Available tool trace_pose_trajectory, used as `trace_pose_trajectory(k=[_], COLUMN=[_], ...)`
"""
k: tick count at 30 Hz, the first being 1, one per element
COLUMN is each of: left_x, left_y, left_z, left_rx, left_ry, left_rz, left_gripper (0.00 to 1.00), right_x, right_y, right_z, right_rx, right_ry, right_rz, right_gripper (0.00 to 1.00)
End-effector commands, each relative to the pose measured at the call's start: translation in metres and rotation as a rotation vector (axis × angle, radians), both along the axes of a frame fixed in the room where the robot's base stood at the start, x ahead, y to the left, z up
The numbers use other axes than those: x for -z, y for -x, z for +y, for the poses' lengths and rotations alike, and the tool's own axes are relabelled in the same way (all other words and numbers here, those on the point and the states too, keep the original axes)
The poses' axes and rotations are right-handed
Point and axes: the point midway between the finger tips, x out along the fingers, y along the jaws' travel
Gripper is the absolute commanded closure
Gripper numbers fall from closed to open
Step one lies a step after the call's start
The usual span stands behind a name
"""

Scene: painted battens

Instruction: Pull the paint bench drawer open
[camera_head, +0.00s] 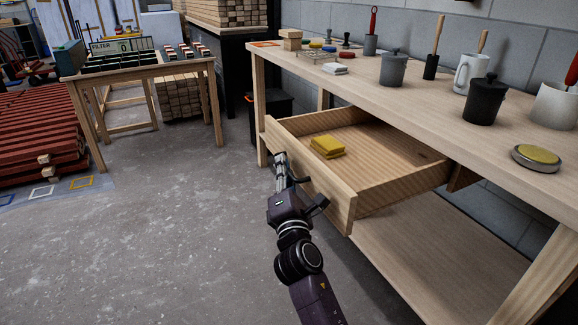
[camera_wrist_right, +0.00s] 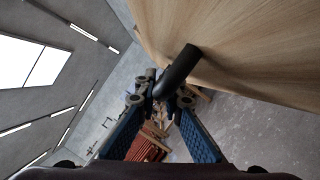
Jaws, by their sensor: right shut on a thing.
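The paint bench (camera_head: 375,105) is a light wooden table along the grey block wall. Its drawer (camera_head: 400,183) stands pulled well out from under the top, with its inside in view. A yellow sponge-like block or stack (camera_head: 328,146) lies in the drawer. My right gripper (camera_head: 281,160) is at the outer face of the drawer front and is shut on the dark drawer handle. In the right wrist view the handle (camera_wrist_right: 178,70) is a dark bar between the fingertips, beside the wooden drawer front (camera_wrist_right: 235,45). My left gripper is out of view.
On the bench top stand a grey lidded pot (camera_head: 394,69), a dark lidded pot (camera_head: 484,101), a white mug (camera_head: 470,73) and a tin with yellow contents (camera_head: 536,157). A wooden rack table (camera_head: 140,72) and red battens (camera_head: 40,135) are at left. The floor (camera_head: 170,230) between is clear.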

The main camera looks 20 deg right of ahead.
Motion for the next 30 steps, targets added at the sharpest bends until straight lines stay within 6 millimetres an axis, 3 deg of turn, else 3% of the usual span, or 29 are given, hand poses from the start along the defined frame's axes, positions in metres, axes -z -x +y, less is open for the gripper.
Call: trace_pose_trajectory(k=[8, 9, 11, 20, 30], left_x=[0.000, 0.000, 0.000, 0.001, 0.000], left_y=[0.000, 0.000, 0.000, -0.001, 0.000], left_z=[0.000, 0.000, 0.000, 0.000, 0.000], left_rx=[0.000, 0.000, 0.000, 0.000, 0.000], left_ry=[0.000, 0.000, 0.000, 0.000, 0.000], left_rz=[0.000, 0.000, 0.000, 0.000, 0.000], left_gripper=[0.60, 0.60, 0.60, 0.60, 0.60], right_x=[0.002, 0.002, 0.002, 0.002, 0.013], right_y=[0.000, 0.000, 0.000, 0.002, 0.047], right_z=[-0.001, -0.001, -0.001, 0.000, 0.011], right_rx=[0.002, 0.002, 0.001, 0.000, 0.001], right_ry=[-0.001, -0.001, 0.000, -0.001, -0.001], right_rz=[0.005, 0.005, 0.004, 0.002, 0.005], right_gripper=[1.00, 0.89, 0.84, 0.84, 0.84])
